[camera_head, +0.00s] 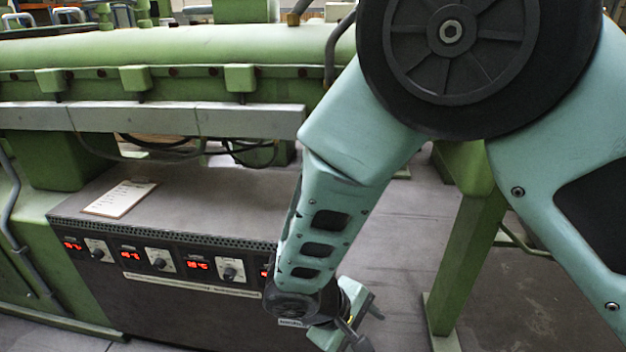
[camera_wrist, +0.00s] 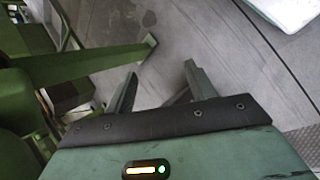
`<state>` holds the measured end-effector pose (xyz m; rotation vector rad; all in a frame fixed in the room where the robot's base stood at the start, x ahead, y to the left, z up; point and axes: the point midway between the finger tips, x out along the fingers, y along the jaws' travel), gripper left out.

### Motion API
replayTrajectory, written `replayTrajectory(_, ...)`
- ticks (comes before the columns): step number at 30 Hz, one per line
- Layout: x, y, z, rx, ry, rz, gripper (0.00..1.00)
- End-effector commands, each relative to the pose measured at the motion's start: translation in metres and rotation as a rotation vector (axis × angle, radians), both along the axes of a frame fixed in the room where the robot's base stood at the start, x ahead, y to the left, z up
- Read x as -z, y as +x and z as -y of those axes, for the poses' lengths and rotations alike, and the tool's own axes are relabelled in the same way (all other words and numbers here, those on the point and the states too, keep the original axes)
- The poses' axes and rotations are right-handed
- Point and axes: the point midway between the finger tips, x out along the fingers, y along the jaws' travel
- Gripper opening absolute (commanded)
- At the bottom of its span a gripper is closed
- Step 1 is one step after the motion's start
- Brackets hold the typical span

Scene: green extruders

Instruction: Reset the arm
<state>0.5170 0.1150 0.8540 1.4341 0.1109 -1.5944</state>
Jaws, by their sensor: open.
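My gripper (camera_wrist: 160,80) shows in the wrist view with its two fingers apart and nothing between them. It points toward the grey floor beside green machine legs. In the head view my teal arm crosses the right half and bends down. Its wrist end is low, in front of the right end of the control cabinet (camera_head: 180,232). The fingers are only partly visible there, at the bottom edge. My arm hides the right end of the cabinet.
A long green extruder (camera_head: 170,50) runs across the back. A clipboard (camera_head: 120,198) lies on the cabinet top, above dials and red displays. A green support leg (camera_head: 465,265) stands on the right. Grey floor (camera_head: 400,235) shows between cabinet and leg.

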Motion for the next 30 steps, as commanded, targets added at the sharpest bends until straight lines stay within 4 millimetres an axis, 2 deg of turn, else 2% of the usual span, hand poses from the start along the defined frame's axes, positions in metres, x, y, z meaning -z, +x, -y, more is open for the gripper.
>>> replayTrajectory(1,-0.019,-0.007,0.004,0.033,0.056,-0.032,0.56)
replayTrajectory(6,-0.072,-0.039,0.014,0.097,0.236,-0.129,0.56)
replayTrajectory(12,-0.126,-0.076,0.028,0.130,0.440,-0.173,0.56)
replayTrajectory(15,-0.147,-0.094,0.037,0.133,0.526,-0.168,0.56)
replayTrajectory(22,-0.170,-0.121,0.050,0.128,0.645,-0.129,0.56)
replayTrajectory(30,-0.174,-0.128,0.053,0.123,0.670,-0.118,0.56)
